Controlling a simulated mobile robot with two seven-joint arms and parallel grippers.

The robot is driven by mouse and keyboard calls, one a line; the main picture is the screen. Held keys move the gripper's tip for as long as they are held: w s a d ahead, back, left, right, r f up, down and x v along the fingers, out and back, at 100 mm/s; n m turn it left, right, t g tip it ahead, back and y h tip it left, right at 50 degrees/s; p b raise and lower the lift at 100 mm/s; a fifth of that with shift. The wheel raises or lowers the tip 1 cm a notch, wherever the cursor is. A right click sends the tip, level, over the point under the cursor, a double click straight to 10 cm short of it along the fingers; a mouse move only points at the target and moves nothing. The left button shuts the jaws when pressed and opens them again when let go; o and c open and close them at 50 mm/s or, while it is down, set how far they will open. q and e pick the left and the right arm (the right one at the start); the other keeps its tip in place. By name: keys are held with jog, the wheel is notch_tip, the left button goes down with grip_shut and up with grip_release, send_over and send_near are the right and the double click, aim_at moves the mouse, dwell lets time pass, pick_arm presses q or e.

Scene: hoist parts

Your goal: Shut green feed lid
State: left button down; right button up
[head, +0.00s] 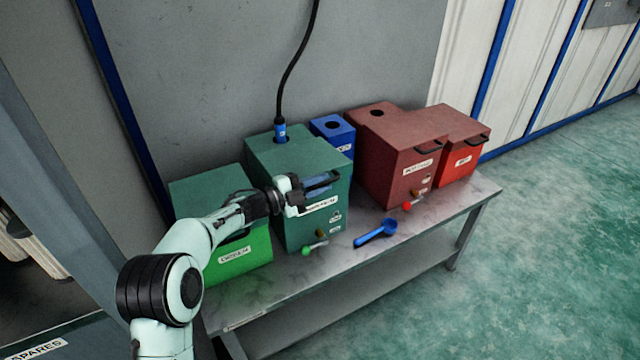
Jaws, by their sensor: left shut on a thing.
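The larger dark green box (297,223) stands on the bench, with a white label, a small tap and a green knob (307,250) on its front. Its flat top, the feed lid (300,160), looks level with the box; I see no open gap. My left gripper (321,183) is at the upper front edge of this box, shut on what seems to be the lid's handle. The gripper hides the handle and part of the label. My right gripper is out of view.
A lower green box (233,256) stands left, partly behind my left arm. A blue box (333,134), dark red box (393,160) and bright red box (462,161) stand right. A blue scoop (377,233) lies on the bench (345,273). A black hose (290,67) hangs above.

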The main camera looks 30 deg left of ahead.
pick_arm(q)
jog(key=c, duration=1.2)
grip_release()
jog(key=shift+a+f, duration=0.1)
jog(key=shift+o, duration=0.2)
jog(key=shift+r, duration=0.6)
notch_tip(320, 180, up, 6)
jog(key=shift+f+p, duration=0.2)
jog(key=shift+p, duration=0.85)
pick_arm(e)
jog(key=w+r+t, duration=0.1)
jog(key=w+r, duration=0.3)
pick_arm(q)
notch_tip(320, 180, up, 13)
jog(key=p, duration=0.4)
jog(key=shift+r+p, duration=0.15)
jog(key=shift+p, duration=0.15)
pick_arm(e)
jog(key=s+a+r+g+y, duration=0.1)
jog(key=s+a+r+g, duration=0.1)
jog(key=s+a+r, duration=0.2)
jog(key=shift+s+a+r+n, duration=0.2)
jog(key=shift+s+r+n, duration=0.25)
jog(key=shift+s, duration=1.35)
